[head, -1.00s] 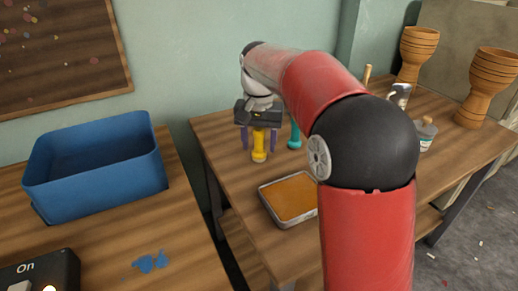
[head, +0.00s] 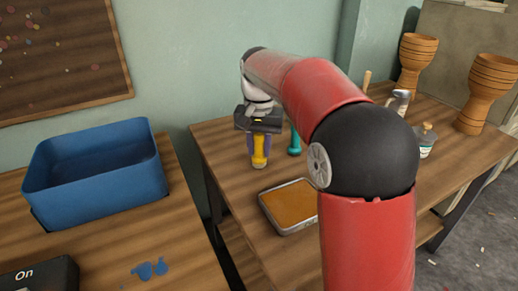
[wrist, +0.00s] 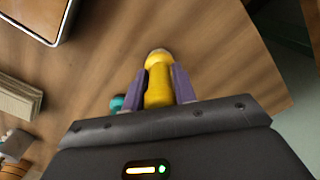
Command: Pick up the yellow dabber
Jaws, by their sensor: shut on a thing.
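The yellow dabber (head: 259,151) is upright between the purple fingers of my gripper (head: 259,150) at the left end of the far table. In the wrist view the dabber (wrist: 158,82) lies between both fingers of my gripper (wrist: 159,85), which touch its sides. My gripper is shut on it. I cannot tell whether the dabber's foot touches the tabletop. A teal dabber (head: 294,143) stands just to the right; in the wrist view it shows partly (wrist: 118,103) beside the left finger.
A tray of orange-brown stuff (head: 292,205) lies in front on the table (head: 232,165). Bottles (head: 425,140) and two wooden goblet drums (head: 484,95) stand at the right. A blue bin (head: 95,180) sits on the nearer left table. A wall is behind.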

